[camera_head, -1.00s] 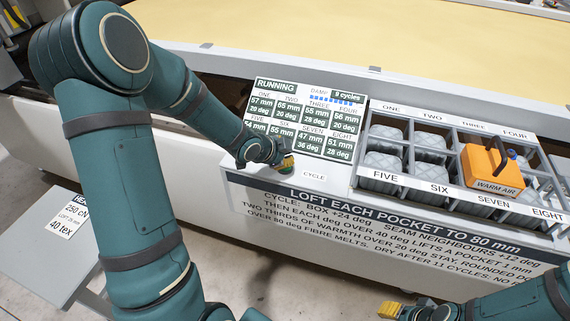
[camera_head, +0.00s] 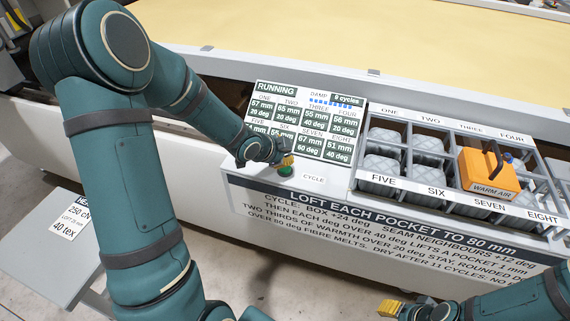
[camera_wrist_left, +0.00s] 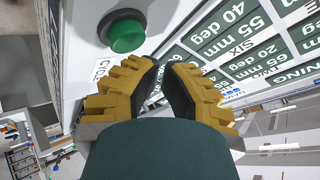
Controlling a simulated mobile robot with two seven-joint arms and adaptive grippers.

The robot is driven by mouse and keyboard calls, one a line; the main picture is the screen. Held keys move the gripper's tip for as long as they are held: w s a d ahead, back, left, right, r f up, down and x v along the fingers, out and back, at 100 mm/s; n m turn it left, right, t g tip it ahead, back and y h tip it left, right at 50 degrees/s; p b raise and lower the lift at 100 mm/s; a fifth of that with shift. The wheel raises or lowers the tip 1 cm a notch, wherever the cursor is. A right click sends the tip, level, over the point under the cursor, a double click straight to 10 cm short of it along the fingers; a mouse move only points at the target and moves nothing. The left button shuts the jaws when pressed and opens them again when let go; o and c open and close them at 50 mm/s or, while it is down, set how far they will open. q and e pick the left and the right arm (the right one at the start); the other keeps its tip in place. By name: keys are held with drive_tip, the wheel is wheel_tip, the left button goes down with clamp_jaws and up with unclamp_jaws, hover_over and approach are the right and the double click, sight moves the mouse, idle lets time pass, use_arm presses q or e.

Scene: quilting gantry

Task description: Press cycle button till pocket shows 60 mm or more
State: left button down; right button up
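The display board (camera_head: 305,122) reads RUNNING, 9 cycles; SEVEN shows 67 mm, 60 deg. Part of FIVE and SIX is hidden by my gripper. The orange warm air box (camera_head: 487,174) sits over pocket seven. My right gripper (camera_head: 390,309) is at the bottom edge, its opening unclear.
The pocket rack (camera_head: 410,184) with grey quilted pockets stands to the right of the board. A rules panel (camera_head: 390,218) runs along the front. A yellow quilting bed (camera_head: 350,45) lies behind. A grey side table (camera_head: 45,255) stands at lower left.

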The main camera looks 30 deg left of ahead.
idle(0.3)
use_arm(q)
wheel_tip(320, 180, up, 5)
drive_tip(key=p, duration=0.4)
drive_tip(key=shift+r+p, duration=0.1)
drive_tip(key=shift+p, duration=0.2)
idle(1.3)
